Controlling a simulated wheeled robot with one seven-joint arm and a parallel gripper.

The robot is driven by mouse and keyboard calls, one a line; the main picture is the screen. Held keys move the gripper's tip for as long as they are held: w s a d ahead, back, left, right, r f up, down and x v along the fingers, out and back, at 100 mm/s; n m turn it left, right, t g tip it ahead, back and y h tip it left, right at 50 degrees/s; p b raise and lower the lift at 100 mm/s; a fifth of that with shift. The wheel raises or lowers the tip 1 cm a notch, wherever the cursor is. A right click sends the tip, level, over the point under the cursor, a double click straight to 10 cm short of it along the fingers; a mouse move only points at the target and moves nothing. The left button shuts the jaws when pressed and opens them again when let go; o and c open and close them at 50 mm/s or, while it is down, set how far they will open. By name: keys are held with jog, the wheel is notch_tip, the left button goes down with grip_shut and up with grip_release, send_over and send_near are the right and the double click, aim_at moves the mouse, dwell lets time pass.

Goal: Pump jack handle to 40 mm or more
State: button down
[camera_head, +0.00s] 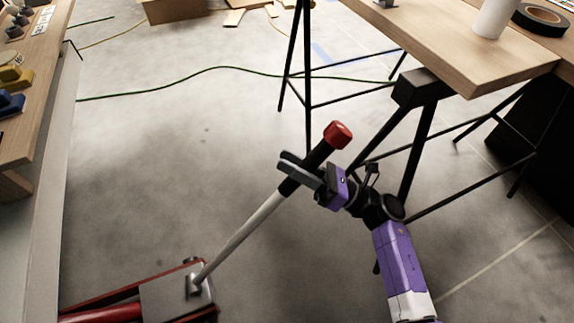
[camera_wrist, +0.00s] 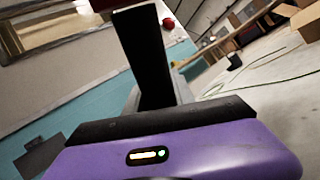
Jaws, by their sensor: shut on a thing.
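The jack (camera_head: 150,300) is red with a grey plate and stands on the floor at the bottom left of the head view. Its handle (camera_head: 240,235) is a grey rod that rises at a slant to the right, with a black grip and a red end cap (camera_head: 338,134). My gripper (camera_head: 298,178) is shut around the black grip below the cap. In the wrist view the black grip (camera_wrist: 147,55) stands in front of my purple gripper body. The jack's lifting part is mostly cut off by the frame edge, so its height cannot be read.
A wooden table (camera_head: 465,50) on black trestle legs stands at the upper right, its legs just behind my arm. A wooden workbench (camera_head: 40,100) runs along the left. A green cable (camera_head: 215,69) crosses the floor. The concrete floor between is clear.

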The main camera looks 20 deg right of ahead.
jog(key=shift+d+f+m+t+h, duration=0.3)
jog(key=shift+d+f+m+h, duration=0.1)
jog(key=shift+d+f+h, duration=0.15)
jog(key=c, duration=1.1)
grip_release()
jog(key=shift+d+y, duration=0.1)
jog(key=shift+y, duration=0.15)
jog(key=shift+o, duration=0.2)
jog(key=shift+r, duration=0.1)
jog(key=v, duration=0.7)
jog(key=shift+s+d, duration=0.2)
jog(key=shift+s, duration=0.05)
